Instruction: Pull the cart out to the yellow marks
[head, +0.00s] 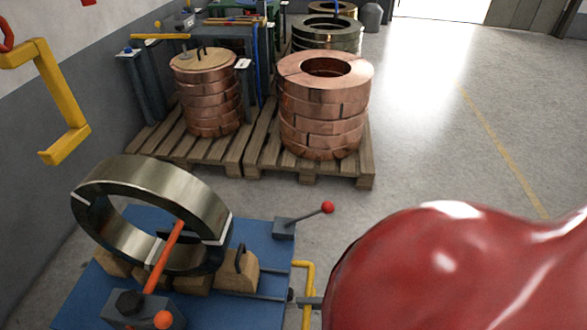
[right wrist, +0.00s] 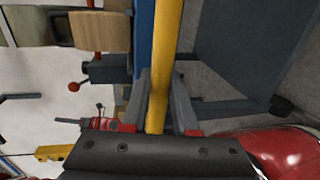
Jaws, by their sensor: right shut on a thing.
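The cart (head: 262,308) has a blue top and stands at the lower left in the head view. It carries a large upright steel ring coil (head: 130,172) on wooden blocks. Its yellow handle (head: 309,268) is at its right side; in the right wrist view the handle (right wrist: 166,35) runs down between my fingers. My right gripper (right wrist: 162,112) is shut on this handle. In the head view my red arm hides much of the lower right. A yellow line (head: 500,143) runs along the floor at the right; I cannot tell whether it belongs to the yellow marks. My left gripper is not seen.
Wooden pallets (head: 255,168) with copper coils (head: 322,110) stand beyond the cart. A yellow bracket (head: 66,100) juts from the left wall. A red-knobbed lever (head: 310,216) rises at the cart's far right corner. The floor (head: 425,130) on the right is clear.

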